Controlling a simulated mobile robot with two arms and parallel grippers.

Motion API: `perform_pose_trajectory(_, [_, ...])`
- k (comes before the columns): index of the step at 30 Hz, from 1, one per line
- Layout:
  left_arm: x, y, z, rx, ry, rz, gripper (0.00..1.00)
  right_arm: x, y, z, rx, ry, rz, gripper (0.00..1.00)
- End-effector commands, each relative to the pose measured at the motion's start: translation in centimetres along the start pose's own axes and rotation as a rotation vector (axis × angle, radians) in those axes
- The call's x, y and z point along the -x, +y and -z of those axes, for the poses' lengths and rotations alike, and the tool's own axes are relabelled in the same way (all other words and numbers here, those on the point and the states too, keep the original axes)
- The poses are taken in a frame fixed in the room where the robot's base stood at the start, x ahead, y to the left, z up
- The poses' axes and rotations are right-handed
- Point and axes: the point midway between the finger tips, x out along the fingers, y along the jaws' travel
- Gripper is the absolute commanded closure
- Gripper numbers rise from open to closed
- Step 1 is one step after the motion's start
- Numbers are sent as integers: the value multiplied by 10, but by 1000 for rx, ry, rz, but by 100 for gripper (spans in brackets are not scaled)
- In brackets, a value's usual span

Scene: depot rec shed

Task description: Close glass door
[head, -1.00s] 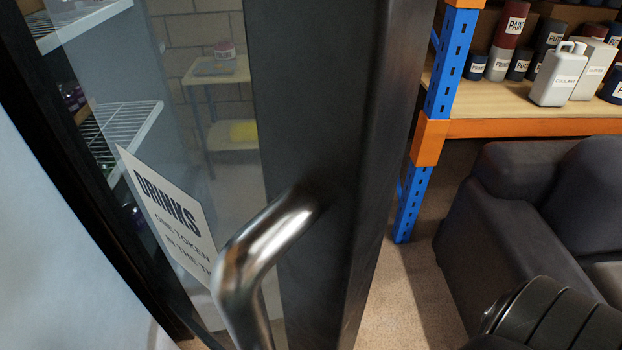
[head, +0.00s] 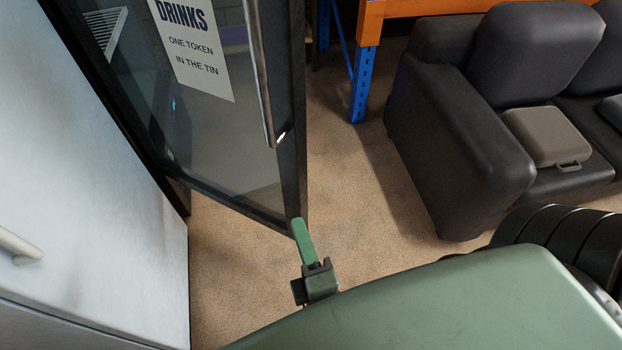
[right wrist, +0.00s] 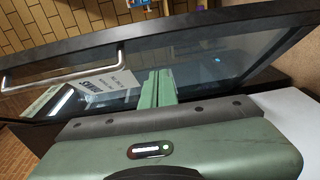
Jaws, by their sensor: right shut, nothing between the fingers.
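The glass door (head: 235,140) stands ajar on a dark-framed drinks cabinet, its free edge swung out over the floor. It has a black frame, a metal bar handle (head: 262,85) and a white DRINKS sign (head: 195,48). My right gripper (head: 299,226) is shut and empty, its green fingers at the lower free corner of the door in the head view. In the right wrist view the fingers (right wrist: 157,82) lie in front of the glass (right wrist: 200,68), with the handle (right wrist: 65,70) to their left. I cannot tell whether they touch the door. My left gripper is not in view.
A pale cabinet (head: 85,170) with its own handle stands close on the left. A dark sofa (head: 450,130) with a grey-brown case (head: 545,135) on its seat is on the right. A blue and orange rack (head: 362,80) stands behind. Speckled floor lies clear between door and sofa.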

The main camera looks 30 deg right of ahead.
Motion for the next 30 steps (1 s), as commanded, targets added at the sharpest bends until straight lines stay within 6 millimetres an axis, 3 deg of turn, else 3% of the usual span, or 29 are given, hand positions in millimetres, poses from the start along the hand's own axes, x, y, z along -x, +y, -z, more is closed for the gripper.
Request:
perform_pose_trajectory(3, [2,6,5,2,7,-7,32,-1,21,-3,10,-10,-43,100])
perform_pose_trajectory(11, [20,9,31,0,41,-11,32,-38,28,-3,10,-13,-49,100])
perform_pose_trajectory(20, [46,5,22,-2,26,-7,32,-102,30,-3,9,-12,-45,100])
perform_pose_trajectory(30, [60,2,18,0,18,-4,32,-126,27,-30,11,-9,-43,100])
